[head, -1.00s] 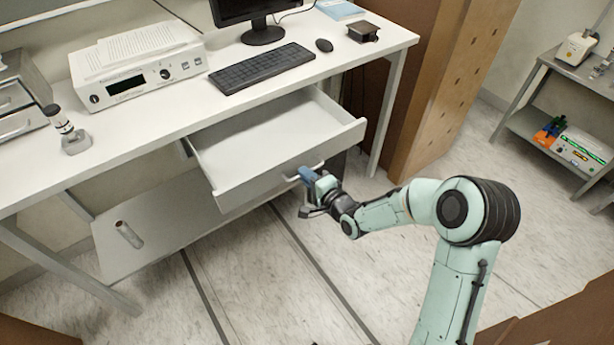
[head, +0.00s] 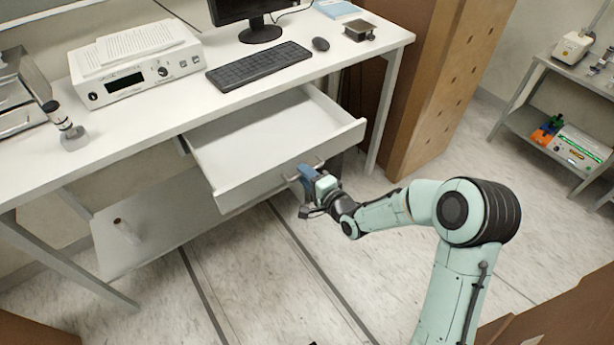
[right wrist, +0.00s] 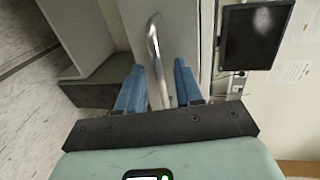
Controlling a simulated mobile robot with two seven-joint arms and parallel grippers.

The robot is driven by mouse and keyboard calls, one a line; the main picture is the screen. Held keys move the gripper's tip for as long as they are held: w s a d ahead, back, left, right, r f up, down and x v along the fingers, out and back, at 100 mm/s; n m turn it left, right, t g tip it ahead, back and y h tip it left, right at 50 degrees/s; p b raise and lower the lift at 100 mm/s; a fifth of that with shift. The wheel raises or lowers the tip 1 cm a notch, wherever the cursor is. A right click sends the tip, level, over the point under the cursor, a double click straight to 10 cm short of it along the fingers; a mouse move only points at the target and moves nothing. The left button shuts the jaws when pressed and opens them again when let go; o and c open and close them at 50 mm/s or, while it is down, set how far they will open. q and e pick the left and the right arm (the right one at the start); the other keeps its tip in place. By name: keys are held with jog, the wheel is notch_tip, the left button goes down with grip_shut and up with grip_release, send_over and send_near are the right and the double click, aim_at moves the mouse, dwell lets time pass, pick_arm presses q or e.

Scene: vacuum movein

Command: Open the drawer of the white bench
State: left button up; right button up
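The white bench (head: 130,130) has its drawer (head: 255,140) pulled well out, and the drawer's inside looks empty. A metal bar handle (head: 318,164) is on the drawer front; the handle also shows in the right wrist view (right wrist: 153,40). My right gripper (head: 304,178) is at this handle. In the right wrist view its two blue fingers (right wrist: 160,88) stand apart, one on each side of the handle, with gaps visible between fingers and bar. My left gripper is not in view.
A keyboard (head: 258,66), a monitor (head: 245,8), a mouse (head: 320,44) and a white instrument (head: 135,75) stand on the bench top. A brown cabinet (head: 435,90) is right of the bench. The floor in front is mostly clear.

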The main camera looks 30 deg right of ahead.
jog(key=b+v, duration=0.2)
jog(key=v, duration=1.1)
jog(key=shift+s+b, duration=0.2)
jog(key=shift+b, duration=0.15)
jog(key=shift+d, duration=0.15)
